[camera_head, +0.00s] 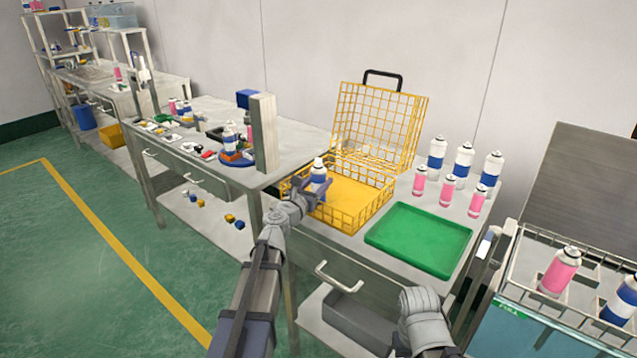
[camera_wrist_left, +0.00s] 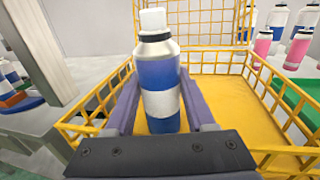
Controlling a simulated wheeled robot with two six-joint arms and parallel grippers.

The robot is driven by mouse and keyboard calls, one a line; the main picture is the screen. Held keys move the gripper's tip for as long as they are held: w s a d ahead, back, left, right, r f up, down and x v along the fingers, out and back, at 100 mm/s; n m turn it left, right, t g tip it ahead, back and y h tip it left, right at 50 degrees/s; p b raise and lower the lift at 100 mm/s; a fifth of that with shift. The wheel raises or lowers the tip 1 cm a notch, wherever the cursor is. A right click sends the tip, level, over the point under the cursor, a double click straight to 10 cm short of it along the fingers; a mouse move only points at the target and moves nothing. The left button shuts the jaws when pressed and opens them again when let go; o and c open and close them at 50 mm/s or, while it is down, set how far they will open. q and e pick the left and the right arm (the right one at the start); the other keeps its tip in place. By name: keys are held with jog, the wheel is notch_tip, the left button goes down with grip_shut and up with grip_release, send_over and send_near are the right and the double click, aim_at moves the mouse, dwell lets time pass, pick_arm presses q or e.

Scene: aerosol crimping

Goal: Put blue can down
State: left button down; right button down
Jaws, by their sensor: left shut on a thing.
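My left gripper (camera_head: 312,192) is shut on a blue can (camera_head: 319,174), a white and blue aerosol can with a white cap. The can is upright between the fingers, and it fills the middle of the left wrist view (camera_wrist_left: 159,75). Gripper and can are at the left part of the open yellow wire basket (camera_head: 372,213), over its yellow floor. I cannot tell whether the can's base touches the floor, as the gripper hides it. My right arm shows at the bottom of the head view, but its fingers cannot be made out.
A green tray (camera_head: 419,238) lies right of the basket. Several blue and pink cans (camera_head: 463,161) stand behind it. The basket's raised lid (camera_head: 379,125) leans at the back. A grey upright post (camera_head: 264,133) stands left. A rack at right holds a pink can (camera_head: 560,271) and a blue one.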

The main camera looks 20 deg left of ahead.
pick_arm(q)
jog(key=shift+c, duration=1.2)
grip_release()
jog(key=shift+r+p, duration=0.45)
jog(key=shift+r, duration=0.05)
jog(key=s+a, duration=0.1)
jog(key=s, duration=1.1)
jog(key=shift+a+r, duration=0.15)
jog(key=shift+a, duration=0.25)
